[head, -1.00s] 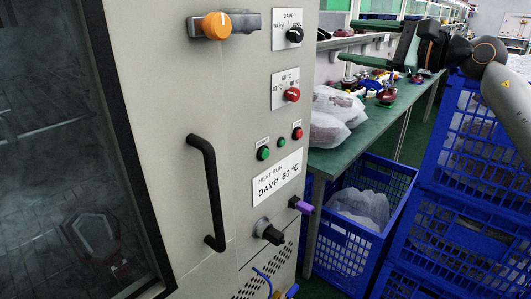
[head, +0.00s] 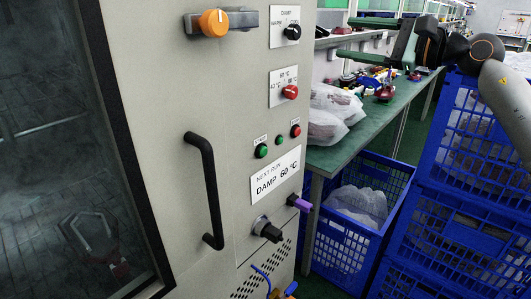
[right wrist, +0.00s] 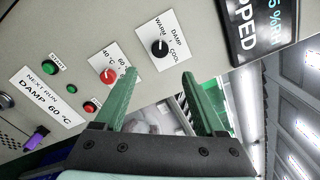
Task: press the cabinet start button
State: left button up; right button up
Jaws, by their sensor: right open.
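The cabinet's (head: 233,110) start button is a round green button (head: 261,151) on the front panel, under a small label, above the "NEXT RUN DAMP 60 °C" card (head: 275,176). A small green lamp or button (head: 280,140) and a red button (head: 295,131) sit up and right of it. The right wrist view shows the green start button (right wrist: 50,67) at left, apart from the fingers. My right gripper (head: 346,38) is open and empty, right of the panel and above the bench. In its wrist view the fingers (right wrist: 160,73) appear before the panel's upper knobs. My left gripper is out of view.
The panel carries an orange-knobbed latch (head: 214,22), a black knob (head: 292,32), a red knob (head: 290,92), a door handle (head: 205,190), a lower black knob (head: 268,230) and a purple-tipped part (head: 300,203). A green bench (head: 360,135) and blue crates (head: 440,195) stand at right.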

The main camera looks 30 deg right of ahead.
grip_shut()
dwell(0.3)
dwell(1.2)
